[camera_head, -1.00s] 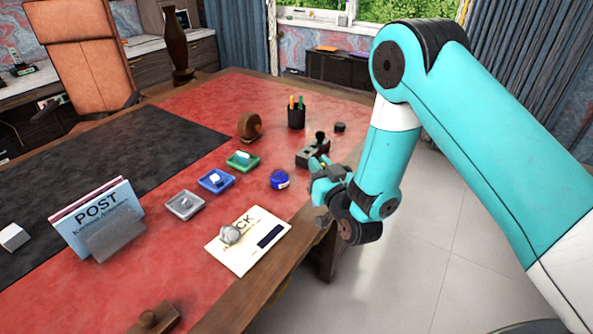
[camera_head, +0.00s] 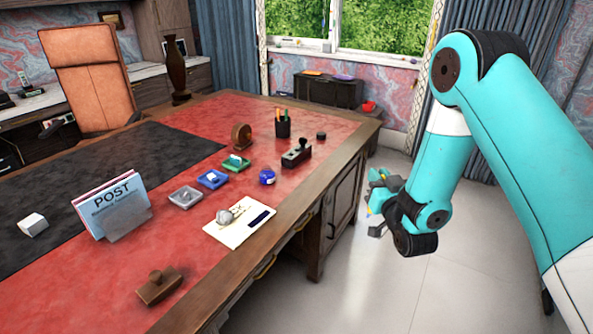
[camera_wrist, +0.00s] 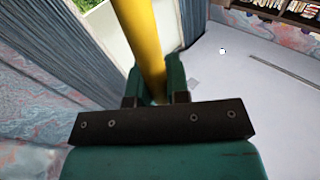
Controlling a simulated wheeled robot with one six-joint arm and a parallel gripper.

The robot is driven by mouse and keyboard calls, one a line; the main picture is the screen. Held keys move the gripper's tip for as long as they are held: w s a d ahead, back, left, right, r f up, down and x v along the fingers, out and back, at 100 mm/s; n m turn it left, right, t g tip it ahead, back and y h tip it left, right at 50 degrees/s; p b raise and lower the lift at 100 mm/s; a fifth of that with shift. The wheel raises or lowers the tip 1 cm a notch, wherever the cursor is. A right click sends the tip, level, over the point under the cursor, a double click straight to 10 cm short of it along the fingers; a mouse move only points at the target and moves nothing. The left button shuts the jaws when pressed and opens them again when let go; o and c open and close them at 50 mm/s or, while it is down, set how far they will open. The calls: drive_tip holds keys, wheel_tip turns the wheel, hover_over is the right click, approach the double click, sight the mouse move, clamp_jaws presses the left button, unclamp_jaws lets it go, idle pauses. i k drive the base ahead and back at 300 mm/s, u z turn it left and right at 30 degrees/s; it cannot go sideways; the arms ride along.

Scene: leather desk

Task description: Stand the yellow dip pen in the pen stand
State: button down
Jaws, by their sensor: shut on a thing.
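The yellow dip pen (camera_wrist: 149,45) is between the two green fingers of my gripper (camera_wrist: 156,88) in the wrist view, its far end running out of the top of the picture. In the head view my gripper (camera_head: 380,196) is to the right of the desk, over the floor, with only a small bit of yellow showing at it. A dark cup-like pen stand (camera_head: 283,129) is upright near the desk's far right part, with an orange and a green pen in it. My gripper is well apart from it.
On the desk (camera_head: 330,113) near the pen stand are a dark block with a knob (camera_head: 296,154), a round brown object (camera_head: 241,136), a small black disc (camera_head: 321,135) and a blue object (camera_head: 267,177). A paper (camera_head: 240,222) lies nearer. The floor right of the desk is clear.

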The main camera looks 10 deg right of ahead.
sight(293, 163)
drive_tip(key=z, duration=0.65)
drive_tip(key=i, duration=0.65)
drive_tip(key=z, duration=0.6)
drive_tip(key=i, duration=1.4)
drive_tip(key=u, duration=1.3)
drive_tip(key=i, duration=0.35)
drive_tip(key=u, duration=0.45)
